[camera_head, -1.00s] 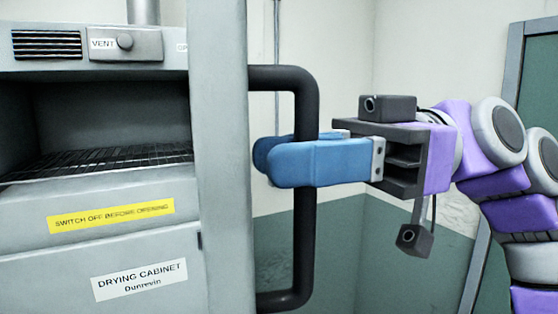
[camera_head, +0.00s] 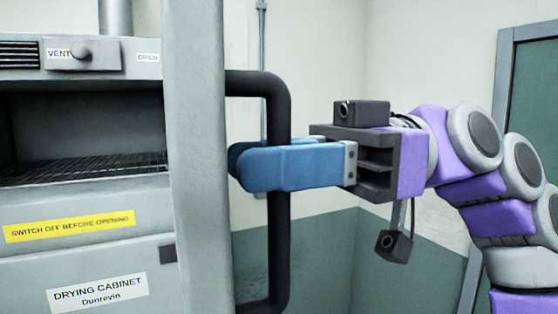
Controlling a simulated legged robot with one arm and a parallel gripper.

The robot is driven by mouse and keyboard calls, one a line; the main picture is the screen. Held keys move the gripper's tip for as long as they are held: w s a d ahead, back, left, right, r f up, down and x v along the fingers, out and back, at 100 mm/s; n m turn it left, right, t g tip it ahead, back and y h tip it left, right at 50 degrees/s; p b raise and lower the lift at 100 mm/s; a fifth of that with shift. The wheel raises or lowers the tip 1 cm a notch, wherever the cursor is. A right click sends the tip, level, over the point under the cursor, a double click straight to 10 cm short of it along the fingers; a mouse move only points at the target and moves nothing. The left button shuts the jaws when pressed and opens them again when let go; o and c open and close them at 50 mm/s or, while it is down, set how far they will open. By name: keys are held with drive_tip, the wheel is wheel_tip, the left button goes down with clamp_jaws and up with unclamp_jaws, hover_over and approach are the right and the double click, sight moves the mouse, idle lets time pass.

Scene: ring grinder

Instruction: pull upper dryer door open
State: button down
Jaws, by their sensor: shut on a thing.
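The upper dryer door (camera_head: 197,150) is a grey slab seen nearly edge-on, standing open from the front of the drying cabinet (camera_head: 150,208). A black bar handle (camera_head: 279,225) is fixed to its right side. My gripper (camera_head: 236,162) has blue fingers shut on the upright part of the handle, one finger passing on each side. The far finger is mostly hidden behind the near one. The upper chamber (camera_head: 85,125) is visible inside, with a dark wire rack (camera_head: 80,168).
A vent knob (camera_head: 81,50) and a pipe (camera_head: 115,15) are at the cabinet's top. A yellow warning label (camera_head: 70,226) marks the front below the chamber. A green door with a grey frame (camera_head: 503,90) stands at the right.

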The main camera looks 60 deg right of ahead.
drive_tip(key=shift+a, duration=0.1)
drive_tip(key=c, duration=1.3)
unclamp_jaws()
drive_tip(key=shift+o, duration=1)
drive_tip(key=shift+d, duration=0.2)
drive_tip(key=shift+s, duration=0.1)
drive_tip(key=p+v, duration=0.6)
drive_tip(key=v, duration=1.1)
